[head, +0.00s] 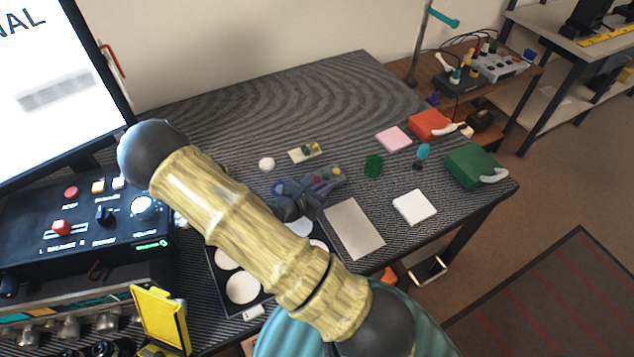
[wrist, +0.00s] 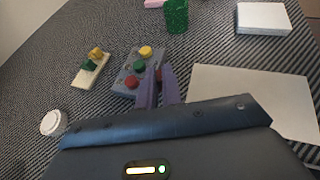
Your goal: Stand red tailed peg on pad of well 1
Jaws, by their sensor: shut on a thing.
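My gripper (wrist: 158,88) is shut, with a small red piece (wrist: 159,73) showing between its purple fingertips; I take it to be the red tailed peg, and its tail is hidden. The fingertips are at the right side of a grey block (wrist: 126,83) with yellow, green and red round tops; I cannot tell whether they touch it. In the head view my gripper (head: 300,205) is in front of the same block (head: 334,184). A black tray (head: 216,263) with round white pads (head: 242,288) lies partly behind my arm. I cannot tell which well is well 1.
A grey sheet (head: 354,229) lies right of my gripper, with a white slab (head: 414,207) beyond. A cream block (head: 306,152) with small pieces, a white disc (head: 266,164) and a green piece (head: 374,166) stand around. A control box (head: 82,230) is at left. The table's far part is clear.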

